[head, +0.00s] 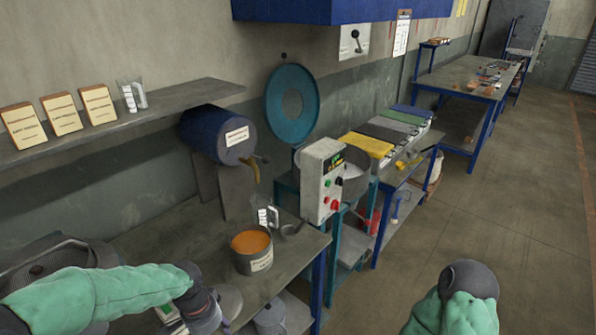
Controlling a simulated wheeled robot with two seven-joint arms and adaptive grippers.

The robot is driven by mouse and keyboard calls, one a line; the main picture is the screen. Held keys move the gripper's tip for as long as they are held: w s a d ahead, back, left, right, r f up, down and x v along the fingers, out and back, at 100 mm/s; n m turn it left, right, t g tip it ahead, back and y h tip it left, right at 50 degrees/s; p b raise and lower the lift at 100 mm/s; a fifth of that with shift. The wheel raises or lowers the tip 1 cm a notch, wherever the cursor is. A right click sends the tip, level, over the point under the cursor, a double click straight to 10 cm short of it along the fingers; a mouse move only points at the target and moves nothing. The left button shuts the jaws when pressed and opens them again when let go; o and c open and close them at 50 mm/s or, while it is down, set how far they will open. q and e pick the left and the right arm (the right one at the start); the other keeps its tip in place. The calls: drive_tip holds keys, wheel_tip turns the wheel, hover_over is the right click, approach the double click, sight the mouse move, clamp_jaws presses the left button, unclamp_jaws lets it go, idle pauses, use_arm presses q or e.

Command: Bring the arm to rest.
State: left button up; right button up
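My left arm (100,295), in a green sleeve, comes in from the left over the front of the workbench. Its dark wrist end (197,302) points right and down near the bottom edge; the fingers cannot be made out, and no held thing is visible there. My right arm (455,312), also green-sleeved with a dark rounded joint, shows at the bottom right over open floor. Its gripper is out of view.
The bench (190,235) holds a pot of orange material (252,250), a clear jug (265,215) and a blue drum (217,135) with a tap. A control box (322,180) stands right of it. The floor (500,210) at right is clear.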

use_arm(q)
drive_tip(key=s+d+f+n+h, duration=0.1)
drive_tip(key=s+d+f+n, duration=0.2)
drive_tip(key=f, duration=0.5)
drive_tip(key=s+d+f+n+h, duration=0.1)
drive_tip(key=s+d+f+n, duration=0.2)
drive_tip(key=f, duration=0.6)
drive_tip(key=s+d+f+n, duration=0.3)
drive_tip(key=s+d+f, duration=0.2)
drive_tip(key=f, duration=0.3)
drive_tip(key=shift+s+f+h, duration=0.35)
drive_tip(key=shift+h, duration=0.05)
